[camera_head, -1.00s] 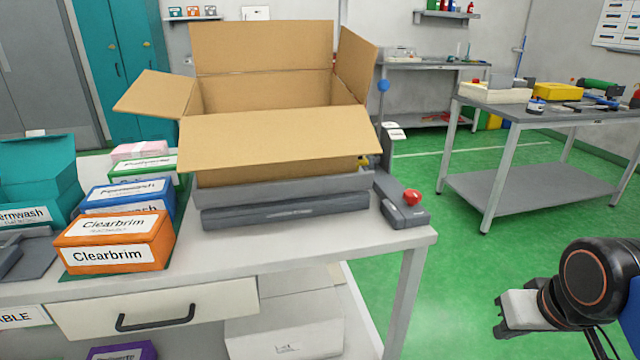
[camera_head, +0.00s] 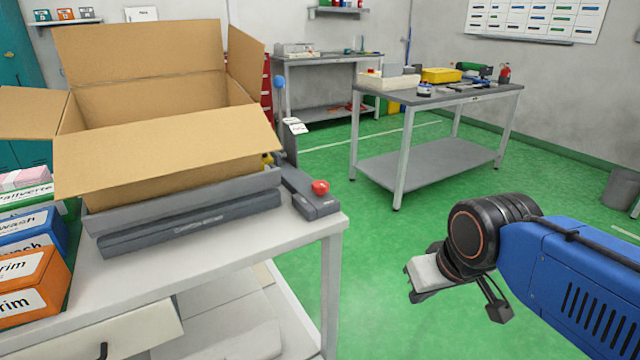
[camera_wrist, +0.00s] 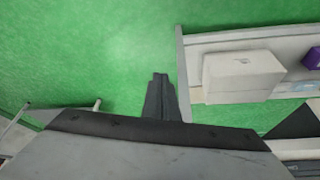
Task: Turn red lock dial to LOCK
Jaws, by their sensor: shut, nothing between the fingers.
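A red knob (camera_head: 320,187), which looks like the red lock dial, sits on top of the grey control block (camera_head: 311,203) at the right end of the near bench. Its markings and pointing direction are too small to read. My gripper (camera_wrist: 160,78) is shut and empty, its fingers together above the green floor in the wrist view. In the head view my gripper's grey body (camera_head: 432,272) hangs to the right of the near bench, well apart from the knob. The knob is not visible in the wrist view.
An open cardboard box (camera_head: 170,150) stands on a grey platform (camera_head: 190,222) left of the knob. A second bench (camera_head: 440,98) stands farther back. Green floor is clear between the benches.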

